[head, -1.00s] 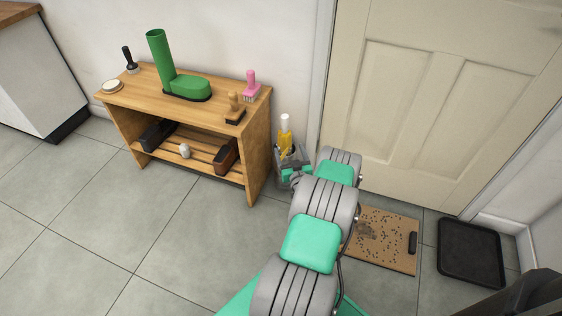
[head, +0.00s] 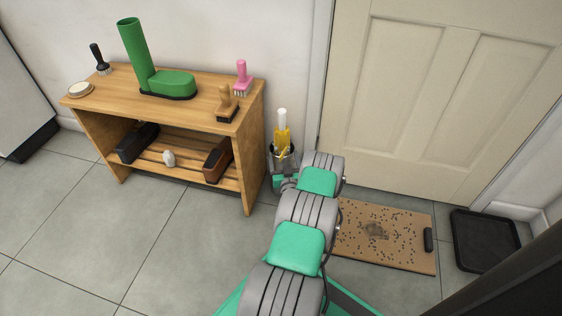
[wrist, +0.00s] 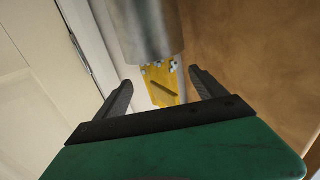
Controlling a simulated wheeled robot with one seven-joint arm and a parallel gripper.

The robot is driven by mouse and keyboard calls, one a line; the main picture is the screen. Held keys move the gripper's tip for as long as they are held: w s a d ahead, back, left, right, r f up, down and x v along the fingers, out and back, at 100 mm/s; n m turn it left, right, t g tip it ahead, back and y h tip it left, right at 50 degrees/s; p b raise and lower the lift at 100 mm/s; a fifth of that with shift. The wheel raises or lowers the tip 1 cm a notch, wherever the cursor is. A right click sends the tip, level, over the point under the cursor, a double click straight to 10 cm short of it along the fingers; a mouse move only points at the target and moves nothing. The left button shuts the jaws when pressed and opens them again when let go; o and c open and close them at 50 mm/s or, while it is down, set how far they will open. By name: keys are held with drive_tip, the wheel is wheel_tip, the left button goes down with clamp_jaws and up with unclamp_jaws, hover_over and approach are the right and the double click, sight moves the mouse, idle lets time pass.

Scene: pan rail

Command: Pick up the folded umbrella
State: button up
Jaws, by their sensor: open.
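The folded umbrella (head: 281,136) is yellow with a white upper end. It stands upright in a grey stand (head: 271,156) between the bench and the door. My gripper (head: 284,182) is low in front of the stand, and its fingers are hard to make out there. In the wrist view my gripper (wrist: 161,77) is open, its fingers spread with nothing held. The yellow of the umbrella (wrist: 160,87) shows in the gap between the fingers, below the grey metal stand (wrist: 148,32). I cannot tell how far it lies beyond the fingertips. The umbrella's lower part is hidden in the stand.
The door (head: 410,90) is close on the right. A brown mat (head: 395,250) and black tray (head: 485,240) lie on the floor.

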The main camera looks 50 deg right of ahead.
sight(283, 148)
drive_tip(key=b+x, duration=0.2)
drive_tip(key=x, duration=0.3)
drive_tip(key=shift+s+d, duration=0.1)
drive_tip(key=shift+s, duration=0.05)
drive_tip(key=shift+c, duration=0.3)
clamp_jaws()
idle(0.3)
